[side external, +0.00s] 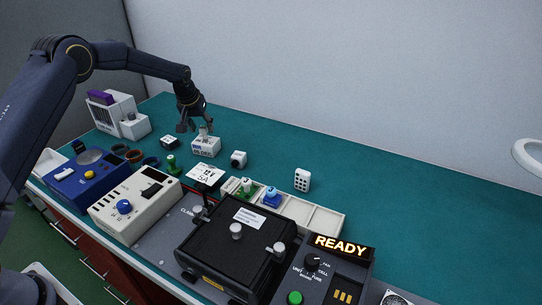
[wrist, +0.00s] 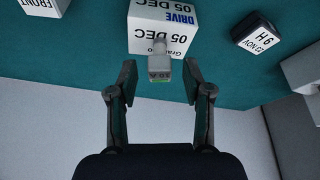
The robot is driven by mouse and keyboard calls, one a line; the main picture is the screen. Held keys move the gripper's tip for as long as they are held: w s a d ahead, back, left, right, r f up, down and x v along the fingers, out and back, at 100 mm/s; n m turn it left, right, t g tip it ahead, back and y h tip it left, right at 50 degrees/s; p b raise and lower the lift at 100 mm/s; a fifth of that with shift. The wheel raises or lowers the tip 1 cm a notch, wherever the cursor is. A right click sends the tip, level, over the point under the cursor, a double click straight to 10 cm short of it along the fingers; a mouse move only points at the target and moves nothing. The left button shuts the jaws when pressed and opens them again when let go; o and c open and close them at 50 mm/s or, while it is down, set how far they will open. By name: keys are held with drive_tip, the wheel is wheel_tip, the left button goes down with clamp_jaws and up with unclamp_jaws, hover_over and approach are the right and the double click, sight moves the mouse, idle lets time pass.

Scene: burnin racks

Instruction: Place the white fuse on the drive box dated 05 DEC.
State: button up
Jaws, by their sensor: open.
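The drive box (side external: 205,147) is a white block on the teal bench, and its "DRIVE 05 DEC" label reads clearly in the wrist view (wrist: 160,14). The pale fuse (side external: 205,131) stands upright on top of the box. My gripper (wrist: 160,80) is open, with one finger on each side of the fuse and a visible gap to both. In the side view my gripper (side external: 191,122) is at the box, close to the fuse.
A white block marked FRONT (wrist: 42,7) is at upper left.

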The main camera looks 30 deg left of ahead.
drive_tip(key=s+d+r+m, duration=0.1)
drive_tip(key=s+d+r, duration=0.2)
drive_tip(key=s+r, duration=0.6)
drive_tip(key=s+d+r+m, duration=0.1)
drive_tip(key=s+d+r, duration=0.2)
drive_tip(key=s+r, duration=0.55)
drive_tip(key=s+d+r+m, duration=0.1)
drive_tip(key=s+d, duration=0.1)
drive_tip(key=s, duration=0.9)
drive_tip(key=s+d+m+t+h, duration=0.1)
drive_tip(key=s+d, duration=0.2)
drive_tip(key=s, duration=0.9)
drive_tip(key=shift+s+d+r+m+t, duration=0.2)
drive_tip(key=shift+d+r+m+t, duration=0.1)
drive_tip(key=shift+r, duration=0.1)
